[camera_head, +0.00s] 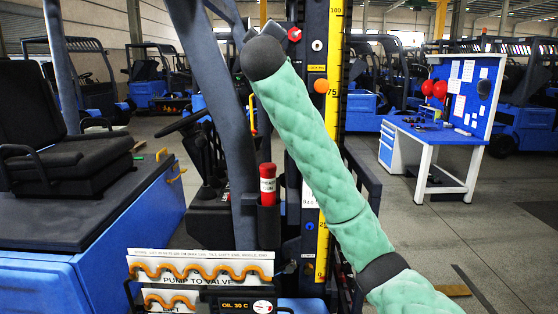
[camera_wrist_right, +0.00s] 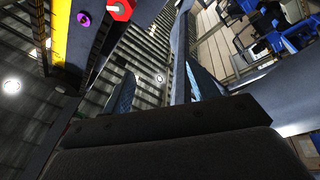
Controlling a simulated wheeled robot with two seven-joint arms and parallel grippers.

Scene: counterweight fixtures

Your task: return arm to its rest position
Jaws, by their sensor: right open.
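My right arm (camera_head: 315,140), in green quilted padding, reaches up from the lower right in the head view. It passes in front of the forklift mast (camera_head: 336,60) and ends at a dark rounded joint (camera_head: 262,57). The right gripper cannot be made out in the head view. A red knob (camera_wrist_right: 120,8) and a purple disc (camera_wrist_right: 83,18) show at the upper left there. My left gripper is in neither view.
A yellow scale (camera_head: 333,105) runs up the mast. A forklift seat (camera_head: 60,130) is at the left. A red-capped tube (camera_head: 268,184) and a panel marked "PUMP TO VALVE" (camera_head: 200,266) are near the front. A blue workbench (camera_head: 435,132) stands at the right, with open floor before it.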

